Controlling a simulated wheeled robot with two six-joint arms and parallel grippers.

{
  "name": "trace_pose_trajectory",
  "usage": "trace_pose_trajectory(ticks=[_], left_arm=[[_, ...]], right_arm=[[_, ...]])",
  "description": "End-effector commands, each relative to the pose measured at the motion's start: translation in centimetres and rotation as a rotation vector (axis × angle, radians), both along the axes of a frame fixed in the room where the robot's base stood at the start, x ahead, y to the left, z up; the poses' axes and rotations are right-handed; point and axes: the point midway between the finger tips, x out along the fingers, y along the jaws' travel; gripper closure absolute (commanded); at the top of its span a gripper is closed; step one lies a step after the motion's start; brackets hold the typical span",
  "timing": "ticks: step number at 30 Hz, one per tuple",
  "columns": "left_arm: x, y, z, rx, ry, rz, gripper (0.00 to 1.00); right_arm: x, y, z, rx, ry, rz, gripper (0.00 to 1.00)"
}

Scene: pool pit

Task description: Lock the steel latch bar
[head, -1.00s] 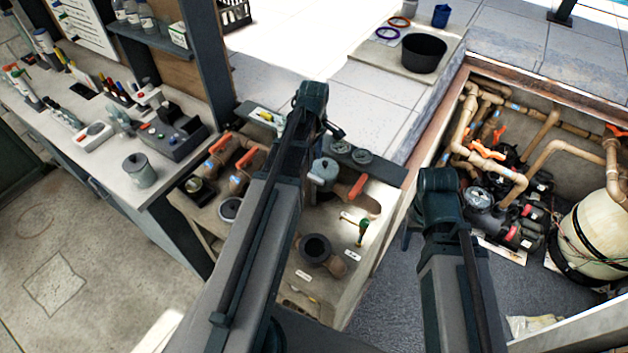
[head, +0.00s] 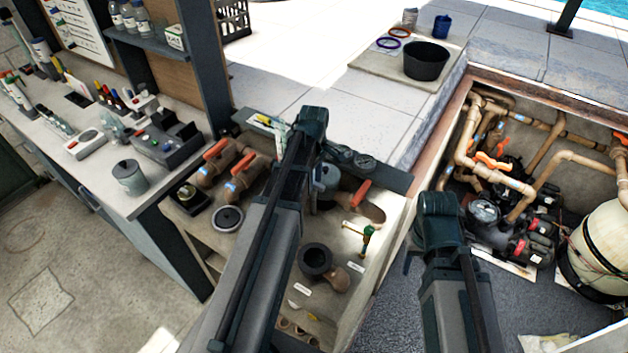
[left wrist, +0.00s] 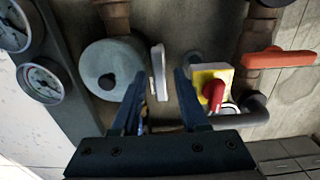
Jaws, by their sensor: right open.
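In the left wrist view my left gripper (left wrist: 162,98) has its two dark fingers apart. A pale grey metal bar (left wrist: 158,72) shows in the gap between them, beside a round grey canister (left wrist: 106,68). It may be the steel latch bar; I cannot tell whether a finger touches it. A red rotary knob (left wrist: 213,94) on a yellow plate sits right of the fingers. In the head view my left arm reaches over the pipe board, its gripper hidden; the canister (head: 326,177) shows beside the arm. My right arm is at the right, its gripper not distinguishable.
Two dial gauges (left wrist: 42,82) stand left of the canister, and an orange lever (left wrist: 278,59) is at the right. In the head view a workbench (head: 100,190) lies left, the pump pit with a cream tank (head: 602,245) right, and a black bucket (head: 426,60) behind.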

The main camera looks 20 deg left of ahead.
Motion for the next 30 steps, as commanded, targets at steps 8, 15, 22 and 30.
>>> trace_pose_trajectory(ticks=[8, 15, 22, 30], left_arm=[[0.01, 0.0, 0.0, 0.0, 0.0, 0.0, 1.0], [0.0, 0.0, 0.0, 0.0, 0.0, -0.002, 1.0], [0.0, 0.0, -0.01, 0.0, 0.0, -0.057, 1.0], [0.0, 0.0, -0.01, 0.0, 0.0, -0.257, 1.0]], right_arm=[[0.0, 0.0, 0.0, 0.0, 0.0, 0.0, 0.44], [0.0, 0.0, -0.01, 0.0, 0.0, 0.0, 0.44], [0.0, 0.0, -0.01, 0.0, 0.0, 0.0, 0.44], [0.0, 0.0, -0.01, 0.0, 0.0, 0.0, 0.44]])
